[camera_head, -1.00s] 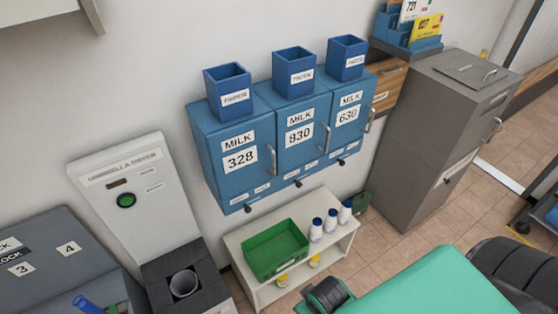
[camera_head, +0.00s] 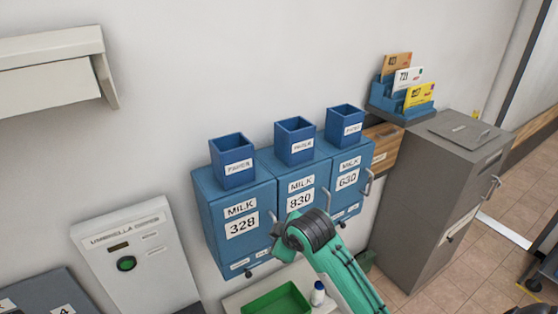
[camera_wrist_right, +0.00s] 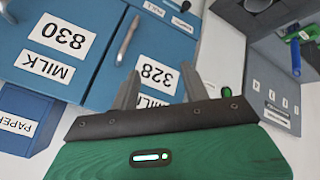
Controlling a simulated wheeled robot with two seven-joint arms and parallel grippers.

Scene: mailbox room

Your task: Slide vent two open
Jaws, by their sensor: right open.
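Three blue milk boxes hang on the wall in the head view, marked 328 (camera_head: 236,205), 830 (camera_head: 299,184) and 630 (camera_head: 350,165). Small labels (camera_head: 239,264) and a black knob (camera_head: 249,274) show low on box 328. The bottom of box 830 is hidden behind my right arm, so I cannot make out its vent. In the right wrist view, my right gripper (camera_wrist_right: 160,84) is open and empty, in front of boxes 830 (camera_wrist_right: 55,40) and 328 (camera_wrist_right: 158,65), seen upside down. A door handle (camera_wrist_right: 127,40) stands beyond its fingers. My left gripper is out of view.
Blue paper bins (camera_head: 233,163) stand on the boxes. Below is a white shelf (camera_head: 232,303) with a green tray (camera_head: 277,300) and a white bottle (camera_head: 318,292). An umbrella dryer (camera_head: 140,255) stands left, a grey cabinet (camera_head: 425,210) right.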

